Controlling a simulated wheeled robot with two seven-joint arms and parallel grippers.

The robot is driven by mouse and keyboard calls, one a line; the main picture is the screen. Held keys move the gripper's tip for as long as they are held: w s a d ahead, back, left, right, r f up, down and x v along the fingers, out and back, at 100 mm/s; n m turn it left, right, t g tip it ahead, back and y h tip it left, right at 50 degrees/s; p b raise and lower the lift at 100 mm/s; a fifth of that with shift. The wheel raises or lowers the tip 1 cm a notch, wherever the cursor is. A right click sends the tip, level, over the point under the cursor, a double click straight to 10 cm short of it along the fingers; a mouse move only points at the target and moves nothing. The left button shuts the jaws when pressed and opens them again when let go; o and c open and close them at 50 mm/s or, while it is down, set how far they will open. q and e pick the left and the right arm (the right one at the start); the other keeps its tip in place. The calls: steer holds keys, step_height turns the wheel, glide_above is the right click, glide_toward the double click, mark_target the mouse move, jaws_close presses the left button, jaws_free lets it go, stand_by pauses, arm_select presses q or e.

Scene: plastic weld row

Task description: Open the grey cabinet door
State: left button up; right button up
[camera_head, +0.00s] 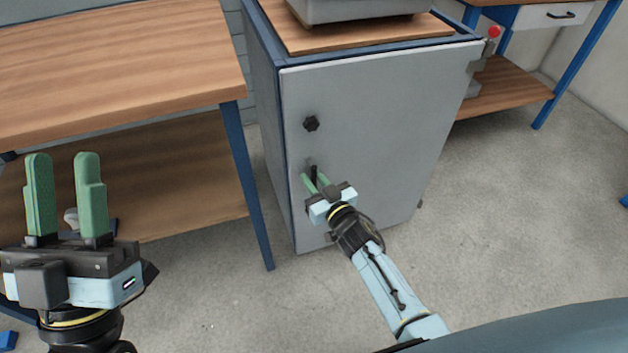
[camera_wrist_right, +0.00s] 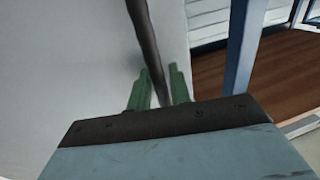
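The grey cabinet door (camera_head: 375,130) is on the front of the blue-framed cabinet and looks shut. A dark upright handle (camera_head: 314,171) sits near its left edge, below a black knob (camera_head: 311,123). My right gripper (camera_head: 315,181) is at the handle, one green finger on each side. In the right wrist view the dark handle bar (camera_wrist_right: 146,40) passes between the fingers of the right gripper (camera_wrist_right: 160,88), with narrow gaps showing beside it. My left gripper (camera_head: 64,190) is open and empty, away from the cabinet at the left.
A wooden workbench (camera_head: 120,60) with a lower shelf (camera_head: 180,190) stands left of the cabinet, its blue leg (camera_head: 243,180) close by. Another bench (camera_head: 505,88) is at the right. The concrete floor (camera_head: 480,210) in front and to the right is clear.

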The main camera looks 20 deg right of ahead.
jaws_close()
steer(key=shift+s, duration=0.1)
